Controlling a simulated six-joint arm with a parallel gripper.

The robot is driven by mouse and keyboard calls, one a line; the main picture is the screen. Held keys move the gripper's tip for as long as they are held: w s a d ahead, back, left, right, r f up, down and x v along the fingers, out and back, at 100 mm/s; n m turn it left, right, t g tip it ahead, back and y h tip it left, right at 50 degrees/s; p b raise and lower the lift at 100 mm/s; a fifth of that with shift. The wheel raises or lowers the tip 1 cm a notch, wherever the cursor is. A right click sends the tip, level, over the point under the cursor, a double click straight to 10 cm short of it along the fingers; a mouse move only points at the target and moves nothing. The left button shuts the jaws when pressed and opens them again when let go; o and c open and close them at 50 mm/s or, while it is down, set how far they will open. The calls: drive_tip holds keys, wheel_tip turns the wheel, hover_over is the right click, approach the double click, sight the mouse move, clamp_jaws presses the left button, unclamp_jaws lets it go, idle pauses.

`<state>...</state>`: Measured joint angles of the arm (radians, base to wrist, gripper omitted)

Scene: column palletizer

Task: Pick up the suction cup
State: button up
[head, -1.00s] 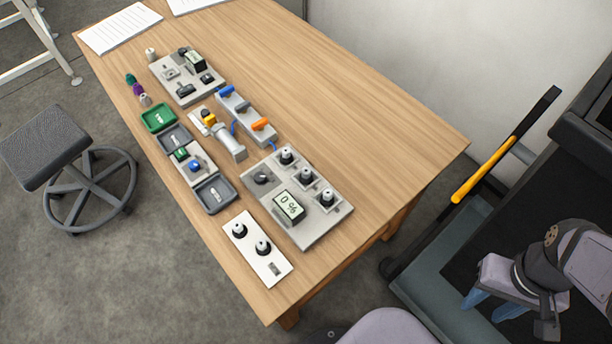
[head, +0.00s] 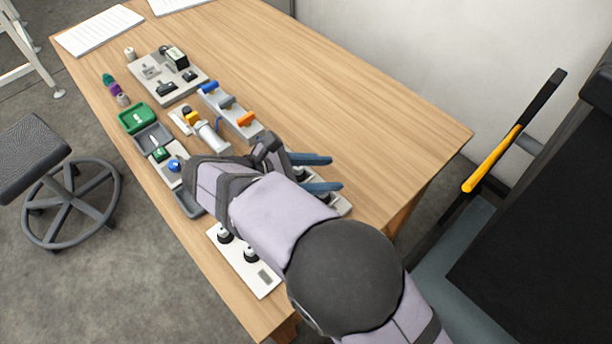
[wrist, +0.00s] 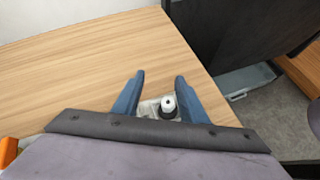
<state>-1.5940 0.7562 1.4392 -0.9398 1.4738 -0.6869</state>
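My gripper (head: 328,173) is over the grey board (head: 341,206) at the front right of the table, its two blue fingers apart. The wrist view shows the fingers (wrist: 160,76) open, with one white-topped suction cup with a black base (wrist: 167,104) on the board, seen between them near the right finger. I cannot tell its height below the fingers. In the head view my arm hides most of this board and its cups. Two similar black-and-white cups stand on a white plate (head: 267,276): one farther (head: 224,234), one nearer (head: 250,254).
A grey block with blue and orange levers (head: 245,119), a silver cylinder (head: 213,138), a green tray (head: 137,118) and a grey device board (head: 180,87) stand farther back. The table's right side (head: 380,125) is clear. A yellow-and-black bar (head: 490,160) rises beyond the right edge.

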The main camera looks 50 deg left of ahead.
sight(298, 171)
drive_tip(key=s+a+n+t+y, duration=0.1)
drive_tip(key=s+a+n, duration=0.1)
drive_tip(key=s, duration=0.1)
drive_tip(key=s+a+n+y, duration=0.1)
drive_tip(key=s+a, duration=0.1)
drive_tip(key=s, duration=0.1)
drive_tip(key=s+a+n+t+y+b, duration=0.1)
drive_tip(key=s+a+n, duration=0.1)
drive_tip(key=s+a, duration=0.1)
drive_tip(key=shift+s+a+f+n+t, duration=0.1)
drive_tip(key=shift+s+f+n+t, duration=0.15)
drive_tip(key=shift+n+t, duration=0.05)
drive_tip(key=shift+p+x, duration=0.85)
drive_tip(key=shift+x, duration=2.9)
drive_tip(key=shift+s+f, duration=0.1)
drive_tip(key=shift+f, duration=0.05)
clamp_jaws()
